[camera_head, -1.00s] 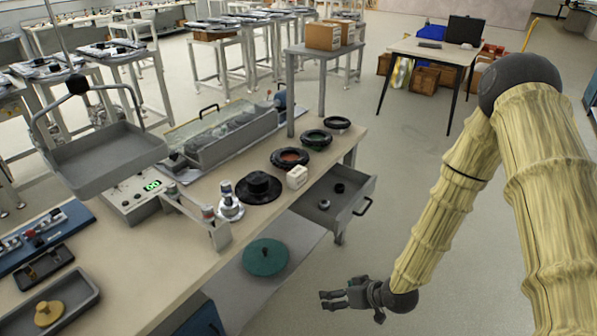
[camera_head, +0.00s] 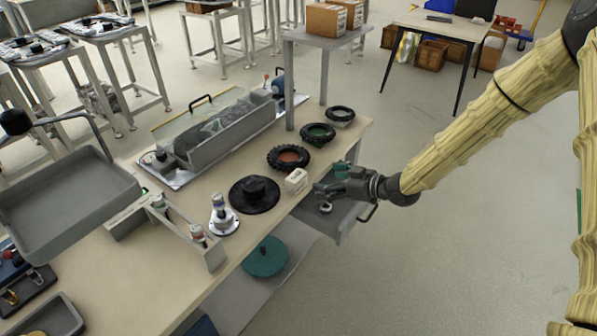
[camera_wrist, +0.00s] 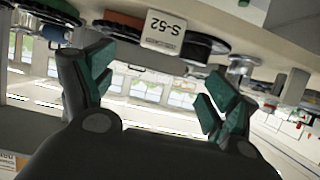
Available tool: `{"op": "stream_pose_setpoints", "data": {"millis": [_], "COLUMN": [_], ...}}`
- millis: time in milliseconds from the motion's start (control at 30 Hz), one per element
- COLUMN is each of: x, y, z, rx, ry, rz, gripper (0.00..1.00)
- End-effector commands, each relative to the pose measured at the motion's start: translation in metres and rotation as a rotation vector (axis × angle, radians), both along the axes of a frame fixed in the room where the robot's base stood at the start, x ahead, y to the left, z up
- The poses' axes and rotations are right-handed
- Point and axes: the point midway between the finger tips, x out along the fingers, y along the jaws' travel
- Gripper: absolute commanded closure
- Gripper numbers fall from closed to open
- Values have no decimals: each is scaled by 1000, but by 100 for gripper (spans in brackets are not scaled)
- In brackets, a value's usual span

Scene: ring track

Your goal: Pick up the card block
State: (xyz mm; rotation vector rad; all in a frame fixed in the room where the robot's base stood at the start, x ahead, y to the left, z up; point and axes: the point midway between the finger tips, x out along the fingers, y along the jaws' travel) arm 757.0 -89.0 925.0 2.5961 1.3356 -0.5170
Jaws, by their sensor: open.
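The card block, a small white block (camera_head: 297,181), sits near the front edge of the workbench between a black hat-shaped disc (camera_head: 255,193) and the open drawer. In the wrist view the card block (camera_wrist: 170,34) appears inverted, with "S-52" on its face, at the top between the fingers. My gripper (camera_head: 326,188) is just to the right of the block in the head view, over the drawer. In the wrist view my gripper (camera_wrist: 160,84) is open with green finger pads spread and nothing between them. The gripper appears apart from the block.
Black-rimmed rings with red (camera_head: 289,158) and green (camera_head: 318,133) centres stand behind the block. A metal-and-white fixture (camera_head: 222,218) stands left of the hat-shaped disc. The open drawer (camera_head: 335,220) juts out below my gripper. The floor at right is clear.

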Motion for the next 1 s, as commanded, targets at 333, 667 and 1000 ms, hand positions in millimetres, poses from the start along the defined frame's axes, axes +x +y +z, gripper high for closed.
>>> {"op": "stream_pose_setpoints", "data": {"millis": [333,667,1000], "x": [20,30,50], "y": [22,37,63], "z": [-14,-21,-33], "rx": [-1,0,0], "ry": [1,1,1], "rz": [-10,-9,-8], "gripper": [12,12,12]}}
